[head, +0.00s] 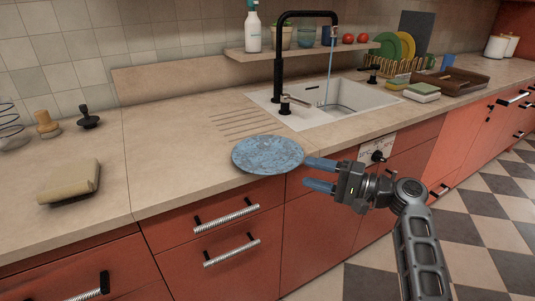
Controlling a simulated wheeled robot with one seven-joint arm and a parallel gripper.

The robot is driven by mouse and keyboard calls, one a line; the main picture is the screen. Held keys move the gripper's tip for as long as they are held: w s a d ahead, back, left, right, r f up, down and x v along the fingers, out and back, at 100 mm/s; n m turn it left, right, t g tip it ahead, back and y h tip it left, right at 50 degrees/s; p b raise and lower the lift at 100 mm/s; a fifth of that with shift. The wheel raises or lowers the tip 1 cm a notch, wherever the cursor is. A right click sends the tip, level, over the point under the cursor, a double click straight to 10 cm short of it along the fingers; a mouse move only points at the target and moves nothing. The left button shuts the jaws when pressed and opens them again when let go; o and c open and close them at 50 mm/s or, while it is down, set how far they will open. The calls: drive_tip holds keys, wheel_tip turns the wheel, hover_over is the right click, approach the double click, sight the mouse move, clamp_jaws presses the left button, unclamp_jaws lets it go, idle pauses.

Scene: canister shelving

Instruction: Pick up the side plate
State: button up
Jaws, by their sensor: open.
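The side plate (267,154) is a round, mottled blue plate. It lies flat on the beige counter close to the front edge, left of the sink. My gripper (306,174) is open, with its two blue fingers pointing left toward the plate's right rim. The upper fingertip is at or very near the rim in the picture; I cannot tell whether it touches. The lower finger shows in front of the red cabinet, below the counter edge. Nothing is held between the fingers.
A sink (335,105) with a black faucet (279,65) lies behind and right. A folded cloth (69,182) sits at left on the counter (170,160). A dish rack (398,66) with plates, sponges (421,90) and a brown tray (450,80) stand at right. Counter left of the plate is clear.

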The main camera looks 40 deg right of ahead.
sight(286, 166)
drive_tip(key=shift+p+x, duration=0.7)
drive_tip(key=shift+x, duration=3.1)
drive_tip(key=shift+a+f, duration=0.1)
drive_tip(key=shift+f, duration=0.1)
clamp_jaws()
